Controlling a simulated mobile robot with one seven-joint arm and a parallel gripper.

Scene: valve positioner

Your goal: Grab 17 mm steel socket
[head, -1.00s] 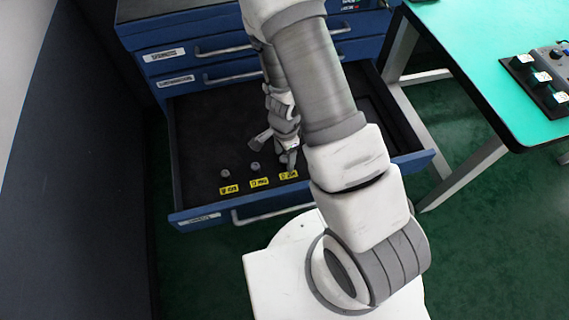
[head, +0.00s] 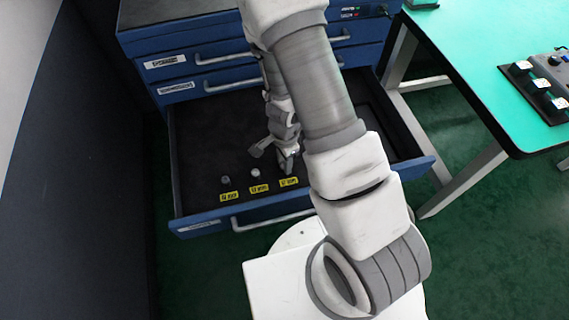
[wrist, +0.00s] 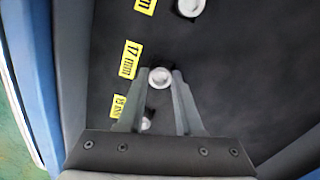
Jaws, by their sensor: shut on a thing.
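The 17 mm steel socket (wrist: 160,77) is a small light ring standing on the dark drawer floor beside the yellow 17 mm label (wrist: 130,60). My gripper (wrist: 161,73) has a finger on each side of it and is shut on it. In the head view, my gripper (head: 287,168) points down into the drawer, and it hides the held socket there. Two other grey sockets show in the head view, one at the left (head: 225,180) and one nearer the gripper (head: 255,173).
The open drawer (head: 205,145) has blue walls and its front edge lies close to the labels. In the wrist view, another socket (wrist: 190,6) is above and one (wrist: 147,124) is below, partly hidden by a finger. A green-topped table (head: 470,50) stands at the right.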

